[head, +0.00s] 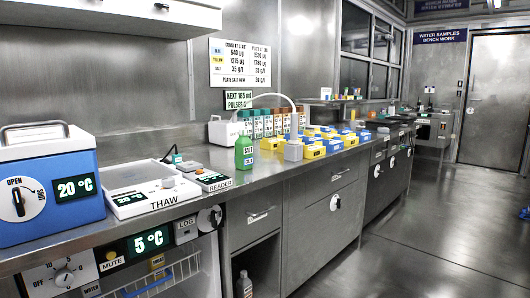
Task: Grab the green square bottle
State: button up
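A green bottle (244,153) with a white label stands upright on the steel bench, near its front edge and left of the yellow and blue boxes. It looks square-sided, but its exact shape is hard to tell at this size. Nothing is touching it from the front. My gripper is not in view.
The steel bench (268,168) runs along the left wall. A reader box (214,180) and a thaw unit (150,188) stand left of the bottle. Right of it are yellow bins (306,150), with brown-capped bottles (267,122) and a white hose behind. The floor (420,240) at right is clear.

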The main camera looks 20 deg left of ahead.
aim_at(243, 148)
jog(key=z, duration=0.05)
jog(key=i, duration=1.6)
jog(key=u, duration=2.45)
